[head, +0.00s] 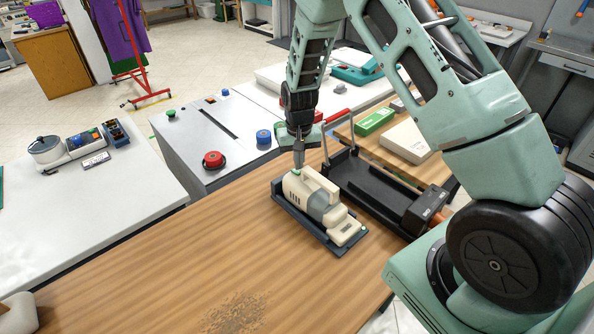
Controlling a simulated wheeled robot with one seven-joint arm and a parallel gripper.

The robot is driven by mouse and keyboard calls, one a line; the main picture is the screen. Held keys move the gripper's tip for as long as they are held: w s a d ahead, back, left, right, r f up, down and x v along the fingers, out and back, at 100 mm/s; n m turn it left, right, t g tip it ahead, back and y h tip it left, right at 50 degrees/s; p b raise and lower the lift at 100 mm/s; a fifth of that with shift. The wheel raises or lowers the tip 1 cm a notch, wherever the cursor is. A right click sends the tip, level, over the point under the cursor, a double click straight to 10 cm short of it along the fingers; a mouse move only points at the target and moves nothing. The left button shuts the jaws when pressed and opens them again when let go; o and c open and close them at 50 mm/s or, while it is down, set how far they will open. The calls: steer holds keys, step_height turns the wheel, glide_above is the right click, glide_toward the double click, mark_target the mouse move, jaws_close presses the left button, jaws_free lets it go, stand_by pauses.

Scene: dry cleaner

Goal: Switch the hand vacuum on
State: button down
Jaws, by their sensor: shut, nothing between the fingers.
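The cream and grey hand vacuum (318,207) lies in a dark tray-like base (300,222) on the wooden table. A small green spot (297,171) shows at its upper left end, which looks like a button. My gripper (299,164) points straight down, with its shut fingertips at or just above that green spot. I cannot tell whether the tips touch it. The gripper holds nothing.
A black open rack (370,190) stands right beside the vacuum, with an upright frame near my gripper. A grey console with a red button (213,160) is behind left. Brown crumbs (236,312) lie on the table front.

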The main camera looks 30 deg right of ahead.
mark_target(299, 172)
steer(key=shift+f+b, duration=0.45)
steer(key=shift+f, duration=0.25)
stand_by(0.3)
steer(key=shift+r+p, duration=2.45)
steer(key=shift+r, duration=1.1)
steer(key=s+a+r+n+y+b, duration=0.1)
steer(key=s+a+r+n+b, duration=0.15)
steer(key=s+a+r, duration=0.4)
steer(key=s+a+r+n+y+b, duration=0.1)
steer(key=s+a+r+n+b, duration=0.15)
steer(key=s+a, duration=0.75)
steer(key=s+a+r+n+b, duration=0.1)
steer(key=s+a+n, duration=0.1)
steer(key=s, duration=0.6)
steer(key=s+a+r+n+h+b, duration=0.1)
steer(key=s+n, duration=0.3)
steer(key=s, duration=0.4)
steer(key=shift+a+r+n, duration=0.3)
steer(key=shift+a+r, duration=0.3)
steer(key=shift+a, duration=0.05)
